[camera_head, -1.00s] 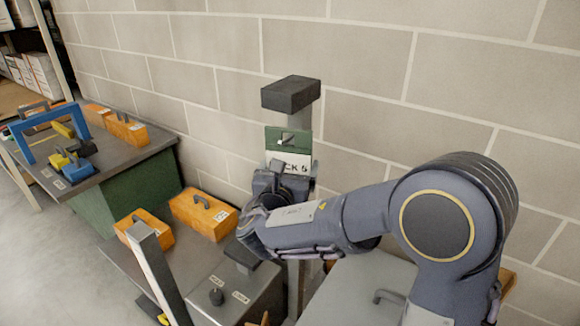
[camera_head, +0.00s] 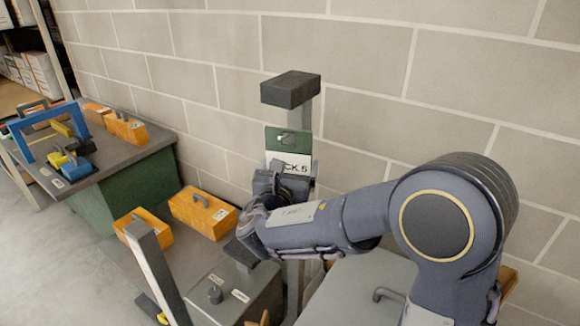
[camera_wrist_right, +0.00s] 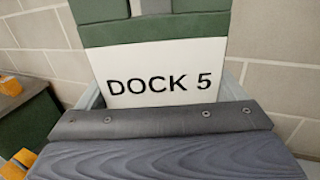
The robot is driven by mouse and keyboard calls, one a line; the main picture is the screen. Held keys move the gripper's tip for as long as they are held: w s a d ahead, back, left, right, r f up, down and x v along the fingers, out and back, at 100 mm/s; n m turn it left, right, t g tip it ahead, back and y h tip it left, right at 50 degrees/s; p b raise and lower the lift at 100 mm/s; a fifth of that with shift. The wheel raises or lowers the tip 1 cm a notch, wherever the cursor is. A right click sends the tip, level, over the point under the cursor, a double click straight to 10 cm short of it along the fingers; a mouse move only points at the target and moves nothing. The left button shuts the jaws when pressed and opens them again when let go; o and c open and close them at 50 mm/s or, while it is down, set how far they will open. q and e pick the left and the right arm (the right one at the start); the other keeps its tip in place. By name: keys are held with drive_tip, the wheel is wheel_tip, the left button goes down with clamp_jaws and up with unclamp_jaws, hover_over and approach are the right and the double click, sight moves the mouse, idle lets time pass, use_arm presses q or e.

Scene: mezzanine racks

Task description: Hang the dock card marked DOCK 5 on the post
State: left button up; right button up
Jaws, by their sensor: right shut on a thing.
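The dock card (camera_head: 288,143) is green on top with a white lower part; in the right wrist view the card (camera_wrist_right: 160,75) reads DOCK 5. My right gripper (camera_head: 283,176) is shut on the lower part of the card and holds it upright in front of the grey post (camera_head: 303,120). The post has a dark block on top. A small light peg or hook shows at the card's upper green part; I cannot tell whether it passes through the card. The fingertips are partly hidden by my wrist. My left gripper is not in view.
Orange boxes with handles (camera_head: 203,213) sit left of the post on a low grey surface. A green bench (camera_head: 130,190) at the left holds a blue frame (camera_head: 30,152) and small blocks. A pale block wall stands close behind the post.

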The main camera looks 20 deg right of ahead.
idle(0.4)
drive_tip(key=o, duration=0.7)
drive_tip(key=shift+v, duration=3.5)
